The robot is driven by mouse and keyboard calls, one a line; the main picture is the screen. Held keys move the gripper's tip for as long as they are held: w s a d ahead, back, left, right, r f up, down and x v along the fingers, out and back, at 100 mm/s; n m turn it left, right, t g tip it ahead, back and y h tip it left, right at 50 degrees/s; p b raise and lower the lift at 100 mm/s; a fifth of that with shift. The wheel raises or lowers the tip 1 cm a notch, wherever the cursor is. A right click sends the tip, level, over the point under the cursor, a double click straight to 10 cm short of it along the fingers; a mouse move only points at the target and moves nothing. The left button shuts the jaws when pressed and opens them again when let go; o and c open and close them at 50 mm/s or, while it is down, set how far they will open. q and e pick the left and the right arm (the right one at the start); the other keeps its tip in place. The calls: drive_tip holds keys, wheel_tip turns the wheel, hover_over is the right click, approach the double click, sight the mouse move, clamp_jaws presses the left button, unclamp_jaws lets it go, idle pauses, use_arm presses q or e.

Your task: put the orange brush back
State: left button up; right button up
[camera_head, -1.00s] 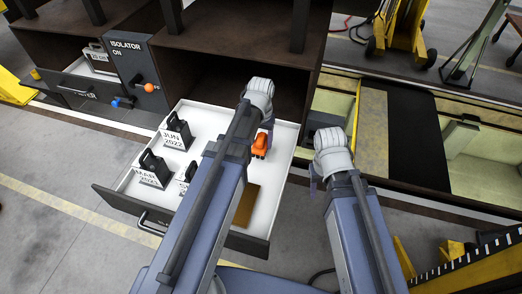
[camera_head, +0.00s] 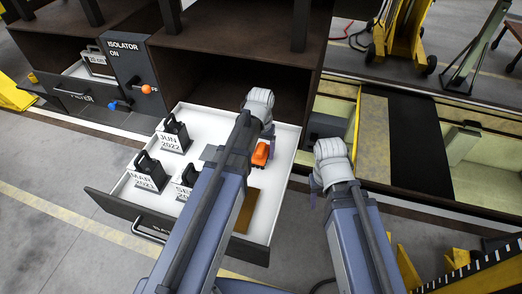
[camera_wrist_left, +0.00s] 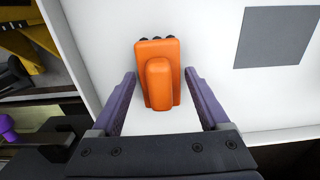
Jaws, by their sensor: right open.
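The orange brush (camera_head: 261,153) lies on the white floor of the pulled-out drawer (camera_head: 272,190), near its right side. In the left wrist view the brush (camera_wrist_left: 158,75) has a narrower raised handle and dark tips at its far end. My left gripper (camera_wrist_left: 160,76) is open, with one purple finger on each side of the brush's near part and gaps between. In the head view my left gripper (camera_head: 267,142) is partly hidden by its own wrist. My right gripper (camera_head: 315,192) is open and empty, right of the drawer.
Black-handled dated blocks (camera_head: 174,137) stand in the drawer's left part. A grey square (camera_wrist_left: 287,36) and a brown patch (camera_head: 246,210) mark the drawer floor. An isolator panel (camera_head: 125,60) is at the left, a pit with yellow edging at the right.

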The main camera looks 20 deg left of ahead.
sight(261, 147)
use_arm(q)
drive_tip(key=shift+o, duration=0.8)
drive_tip(key=shift+r, duration=0.1)
wheel_tip(261, 147, up, 12)
drive_tip(key=p, duration=1.2)
drive_tip(key=s+d+m+y, duration=0.1)
drive_tip(key=s+d+m, duration=0.2)
drive_tip(key=s+d, duration=0.7)
drive_tip(key=s, duration=0.4)
drive_tip(key=shift+s+d, duration=0.25)
drive_tip(key=shift+r, duration=0.1)
drive_tip(key=shift+d, duration=0.1)
